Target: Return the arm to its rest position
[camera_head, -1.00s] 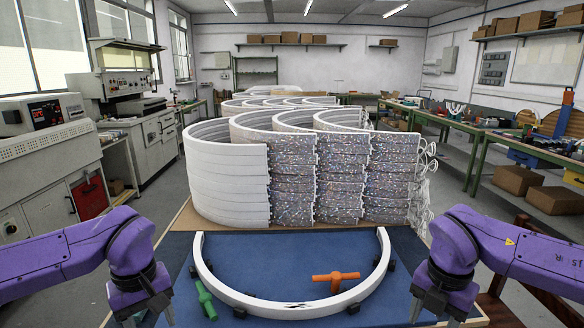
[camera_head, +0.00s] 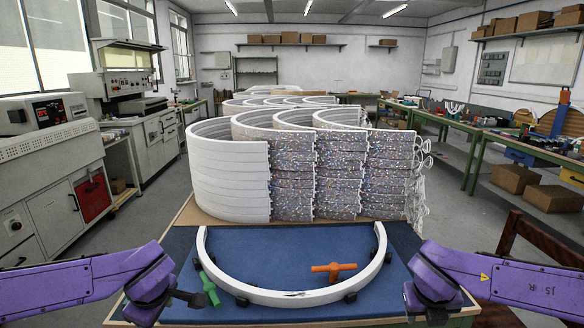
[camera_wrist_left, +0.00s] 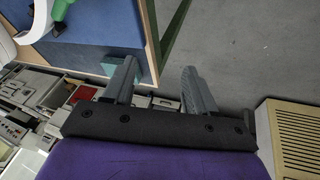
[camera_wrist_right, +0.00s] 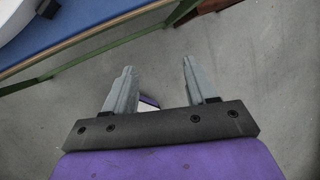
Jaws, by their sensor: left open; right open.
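My left gripper (camera_wrist_left: 158,72) is open and empty in the left wrist view, over the floor beside the table's edge. In the head view its wrist (camera_head: 150,285) is at the lower left, with its fingers mostly hidden. My right gripper (camera_wrist_right: 157,75) is open and empty in the right wrist view, over grey floor beside the table. In the head view its wrist (camera_head: 432,285) is at the lower right, and the fingers are out of frame. A white arc (camera_head: 270,297) lies on the blue table mat (camera_head: 270,250) between both arms, touched by neither gripper.
A green clamp (camera_head: 209,289) and an orange clamp (camera_head: 333,267) are at the arc. Stacked white arcs (camera_head: 228,180) and glittery arcs (camera_head: 293,180) stand at the table's back.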

